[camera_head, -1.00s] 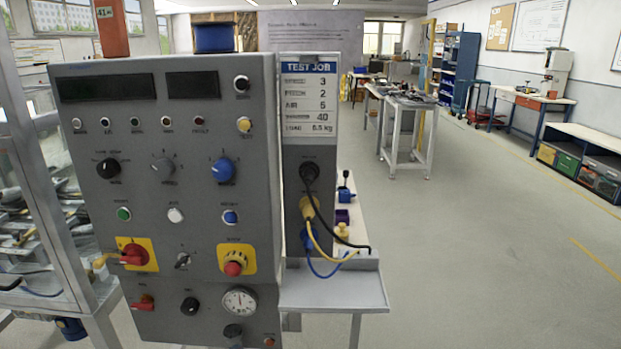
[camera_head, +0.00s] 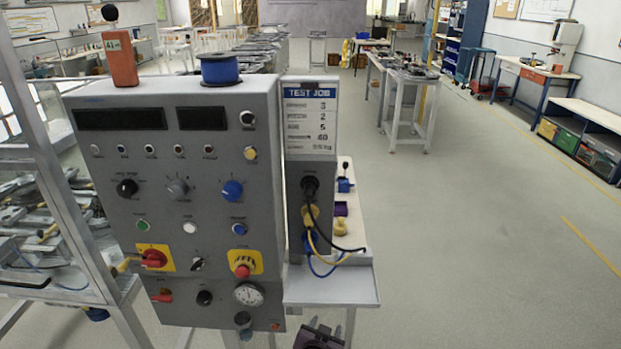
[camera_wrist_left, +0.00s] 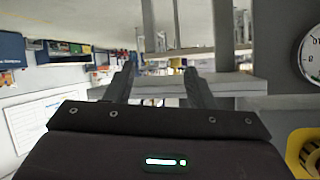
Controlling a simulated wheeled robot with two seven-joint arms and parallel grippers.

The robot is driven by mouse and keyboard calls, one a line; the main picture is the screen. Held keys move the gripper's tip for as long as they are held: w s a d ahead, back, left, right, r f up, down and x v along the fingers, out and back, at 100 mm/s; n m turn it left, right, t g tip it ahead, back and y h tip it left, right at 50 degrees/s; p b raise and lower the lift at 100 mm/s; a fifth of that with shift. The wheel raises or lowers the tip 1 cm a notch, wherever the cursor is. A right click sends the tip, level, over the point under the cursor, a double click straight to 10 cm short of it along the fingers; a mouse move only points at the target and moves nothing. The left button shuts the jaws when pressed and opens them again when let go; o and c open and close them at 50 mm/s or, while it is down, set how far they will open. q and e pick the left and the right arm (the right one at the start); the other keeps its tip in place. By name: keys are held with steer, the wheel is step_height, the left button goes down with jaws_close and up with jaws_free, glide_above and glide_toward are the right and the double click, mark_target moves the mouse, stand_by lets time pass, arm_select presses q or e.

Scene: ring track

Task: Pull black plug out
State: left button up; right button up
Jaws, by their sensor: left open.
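The black plug (camera_head: 310,186) sits in the upper socket of the narrow grey side panel (camera_head: 293,208), right of the control panel, with a black cable looping down to the right. A yellow plug (camera_head: 310,214) and a blue plug (camera_head: 308,240) sit below it, each with a cable. My left gripper (camera_head: 318,332) shows at the bottom edge, below and apart from the plugs. In the left wrist view its two fingers (camera_wrist_left: 160,85) are spread with nothing between them. No plug can be made out in that view. My right gripper is not seen.
The large control panel (camera_head: 105,208) with knobs and buttons stands left of the plugs. A small pale shelf (camera_head: 335,286) juts out below them, above my left gripper. A metal rack (camera_head: 60,185) stands at left. Open floor (camera_head: 470,250) lies to the right.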

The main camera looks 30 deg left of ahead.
arm_select(q)
steer(key=w+a+r+n+t+y+p, duration=0.1)
steer(key=w+a+r+p, duration=0.1)
steer(key=r, duration=0.7)
steer(key=w+a+r+n+t+y+p, duration=0.1)
steer(key=a+r+y+p, duration=0.1)
steer(key=r, duration=0.7)
steer(key=n+t+y+p, duration=0.1)
steer(key=n+y+p, duration=0.1)
steer(key=n+y, duration=0.1)
glide_toward(309, 199)
steer(key=x, duration=0.3)
steer(key=shift+s, duration=0.2)
steer(key=b+x, duration=0.3)
steer(key=x, duration=0.5)
steer(key=shift+w+d, duration=0.1)
steer(key=shift+w+a+r, duration=0.1)
steer(key=shift+w+a, duration=0.2)
steer(key=shift+w, duration=0.1)
